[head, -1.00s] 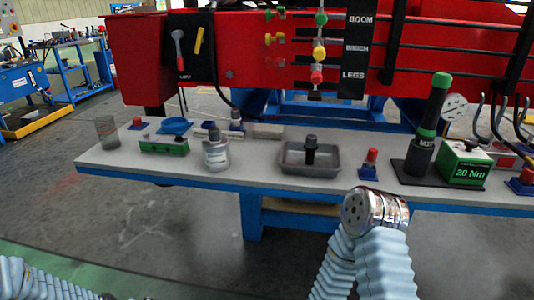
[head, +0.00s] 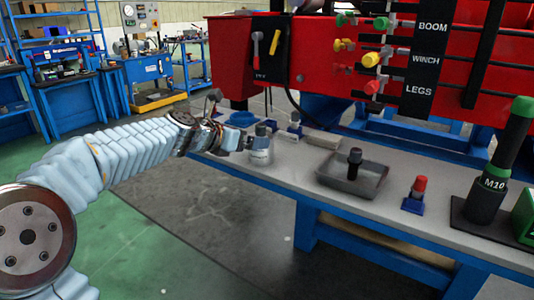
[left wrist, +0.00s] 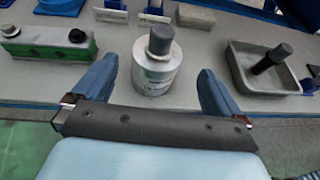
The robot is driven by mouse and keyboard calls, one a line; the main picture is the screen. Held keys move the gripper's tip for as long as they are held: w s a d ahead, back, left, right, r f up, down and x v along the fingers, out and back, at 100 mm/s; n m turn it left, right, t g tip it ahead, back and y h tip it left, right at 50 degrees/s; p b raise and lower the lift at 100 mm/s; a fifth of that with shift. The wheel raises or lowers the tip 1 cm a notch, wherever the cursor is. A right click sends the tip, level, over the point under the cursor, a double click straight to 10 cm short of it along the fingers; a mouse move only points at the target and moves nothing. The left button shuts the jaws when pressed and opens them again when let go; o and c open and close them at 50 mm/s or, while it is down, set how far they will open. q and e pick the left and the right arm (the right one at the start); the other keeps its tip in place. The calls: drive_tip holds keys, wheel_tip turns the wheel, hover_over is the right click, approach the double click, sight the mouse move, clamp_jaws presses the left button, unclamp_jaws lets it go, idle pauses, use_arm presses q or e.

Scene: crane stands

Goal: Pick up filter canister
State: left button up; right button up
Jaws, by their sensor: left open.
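The filter canister (head: 260,153), a pale grey can with a label and dark cap, stands upright near the bench's front edge. It also shows in the left wrist view (left wrist: 157,72), centred between two blue fingers. My left gripper (left wrist: 158,78) is open and empty, its fingers spread to either side of the can with gaps visible. In the head view my left gripper (head: 240,130) is beside the canister and partly covers its left side. My right gripper is not in view.
A red-capped blue piece (head: 416,195) is further right. The red crane body (head: 230,60) rises behind the bench (head: 300,172).

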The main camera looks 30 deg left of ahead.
use_arm(q)
drive_tip(key=b+x, duration=0.1)
drive_tip(key=x, duration=0.6)
drive_tip(key=shift+w+a, duration=0.1)
drive_tip(key=shift+a, duration=0.1)
drive_tip(key=shift+c, duration=0.5)
drive_tip(key=c, duration=1.2)
drive_tip(key=shift+c, duration=0.4)
drive_tip(key=shift+r, duration=0.15)
